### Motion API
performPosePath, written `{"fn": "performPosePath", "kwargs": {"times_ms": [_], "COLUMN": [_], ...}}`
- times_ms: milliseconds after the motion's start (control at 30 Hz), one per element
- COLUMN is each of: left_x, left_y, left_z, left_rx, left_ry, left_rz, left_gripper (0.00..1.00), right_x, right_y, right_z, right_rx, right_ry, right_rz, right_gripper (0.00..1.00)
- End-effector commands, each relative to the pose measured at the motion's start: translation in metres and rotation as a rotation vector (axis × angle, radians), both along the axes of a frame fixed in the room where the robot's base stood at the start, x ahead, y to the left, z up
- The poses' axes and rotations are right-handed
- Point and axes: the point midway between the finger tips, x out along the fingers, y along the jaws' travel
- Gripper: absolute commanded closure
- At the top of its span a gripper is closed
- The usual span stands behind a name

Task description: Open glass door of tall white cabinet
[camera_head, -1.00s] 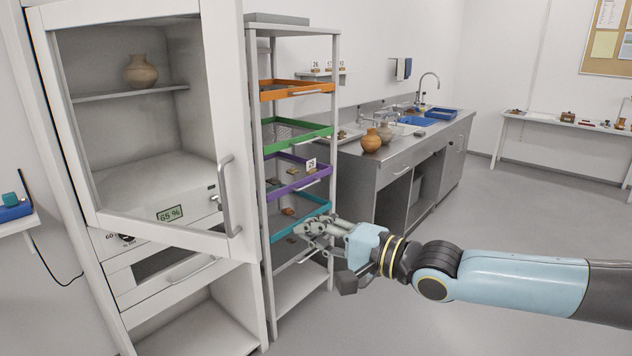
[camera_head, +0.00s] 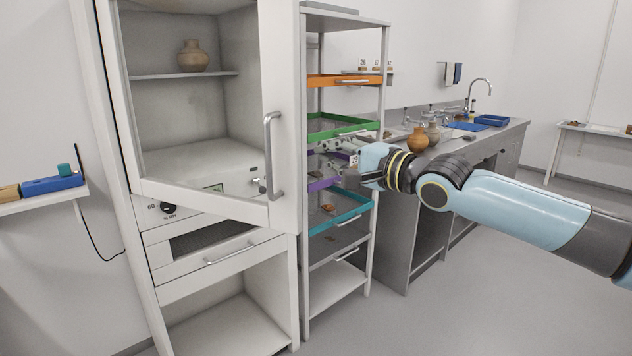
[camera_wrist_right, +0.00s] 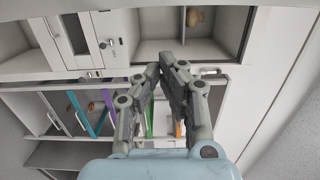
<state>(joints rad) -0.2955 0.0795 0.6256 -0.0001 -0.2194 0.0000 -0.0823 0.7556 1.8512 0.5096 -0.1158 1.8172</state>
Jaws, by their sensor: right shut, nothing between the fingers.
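The tall white cabinet (camera_head: 269,324) stands left of centre in the head view. Its glass door (camera_head: 282,190) is hinged on the left and stands partly open, its lower edge slanting out from the cabinet front. The vertical metal door handle (camera_head: 273,157) is on its right edge. A tan pot (camera_head: 192,56) sits on the inner shelf. My right gripper (camera_head: 337,146) is right of the handle and apart from it, at about its height, partly lost against the rack. The wrist view shows its fingers (camera_wrist_right: 163,66) close together, empty. My left gripper is out of view.
A shelf rack (camera_head: 382,62) with coloured trays stands directly right of the cabinet, behind my right gripper. A steel sink counter (camera_head: 447,147) with jars is farther right. A side table (camera_head: 45,201) is at left. Open floor (camera_head: 470,300) lies at lower right.

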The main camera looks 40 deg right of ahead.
Motion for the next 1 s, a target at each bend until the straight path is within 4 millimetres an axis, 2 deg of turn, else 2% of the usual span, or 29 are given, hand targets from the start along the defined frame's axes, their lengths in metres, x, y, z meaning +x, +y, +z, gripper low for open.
{"fn": "performPosePath", "kwargs": {"times_ms": [33,167,200,300,500,867,1000], "left_x": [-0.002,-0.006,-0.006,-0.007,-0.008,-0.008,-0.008], "left_y": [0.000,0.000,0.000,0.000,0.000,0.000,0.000], "left_z": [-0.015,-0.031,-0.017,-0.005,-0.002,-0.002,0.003], "left_rx": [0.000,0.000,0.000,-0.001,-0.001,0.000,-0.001], "left_ry": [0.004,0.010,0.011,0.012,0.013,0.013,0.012], "left_rz": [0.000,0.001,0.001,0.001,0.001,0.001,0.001], "left_gripper": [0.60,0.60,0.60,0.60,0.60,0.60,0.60], "right_x": [0.006,0.018,0.012,0.005,-0.002,-0.003,-0.003], "right_y": [0.001,0.004,0.012,0.024,0.037,0.039,0.046], "right_z": [-0.006,-0.005,0.001,0.005,0.002,0.001,0.001], "right_rx": [0.002,0.001,0.005,0.002,0.001,0.000,0.007], "right_ry": [-0.004,-0.002,0.003,0.000,-0.001,-0.001,-0.003], "right_rz": [0.000,0.004,0.004,0.003,0.003,0.002,-0.006], "right_gripper": [1.00,1.00,1.00,1.00,1.00,1.00,1.00]}}
